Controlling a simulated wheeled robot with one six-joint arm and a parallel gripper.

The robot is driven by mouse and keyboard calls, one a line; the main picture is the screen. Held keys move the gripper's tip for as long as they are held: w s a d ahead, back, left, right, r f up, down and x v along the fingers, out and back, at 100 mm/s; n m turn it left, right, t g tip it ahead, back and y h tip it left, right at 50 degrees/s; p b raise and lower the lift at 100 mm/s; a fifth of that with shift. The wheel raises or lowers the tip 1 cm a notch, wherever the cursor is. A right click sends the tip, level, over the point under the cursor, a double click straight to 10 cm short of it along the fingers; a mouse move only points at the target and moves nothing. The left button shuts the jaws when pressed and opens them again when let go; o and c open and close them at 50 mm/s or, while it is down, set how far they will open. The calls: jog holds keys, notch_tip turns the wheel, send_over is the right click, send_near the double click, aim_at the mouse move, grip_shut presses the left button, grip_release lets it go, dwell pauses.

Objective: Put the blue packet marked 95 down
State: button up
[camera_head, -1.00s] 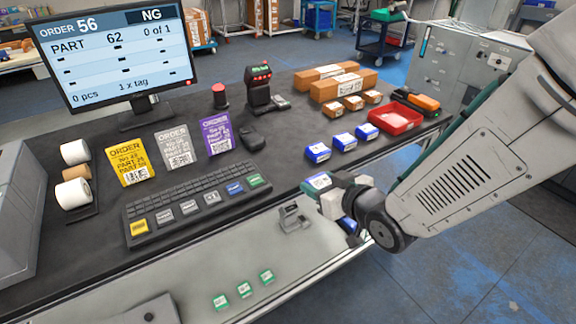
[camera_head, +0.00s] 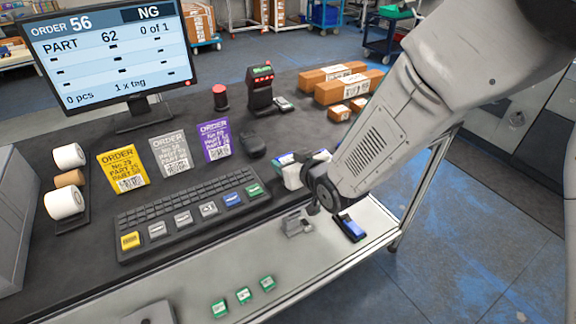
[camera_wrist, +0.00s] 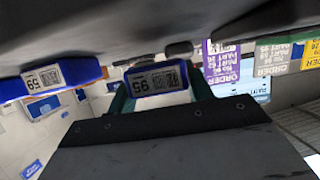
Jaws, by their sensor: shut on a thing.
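The blue packet marked 95 (camera_wrist: 157,80) has a white label with a code and shows upside down in the wrist view. My gripper (camera_wrist: 160,88) is shut on it, with a dark green finger at each side. In the head view my gripper (camera_head: 302,168) is over the dark desk, right of the keyboard and in front of the mouse. The packet shows only partly there, and I cannot tell whether it touches the desk. Another blue packet (camera_wrist: 48,78) with a white label is at the left of the wrist view.
The keyboard (camera_head: 190,213) and mouse (camera_head: 253,145) are close to my gripper. A scanner (camera_head: 260,90) stands behind, with brown boxes (camera_head: 340,90) to its right. A blue and black item (camera_head: 350,228) lies on the pale front ledge. My arm hides the desk's right part.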

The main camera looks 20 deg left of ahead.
jog(key=shift+s+f, duration=0.2)
jog(key=shift+f, duration=0.6)
jog(key=shift+w+d+f, duration=0.1)
jog(key=shift+d+f, duration=0.05)
jog(key=shift+f, duration=0.2)
jog(key=o, duration=1.1)
jog(key=v, duration=0.8)
jog(key=shift+w+d, duration=0.1)
jog(key=shift+w, duration=0.1)
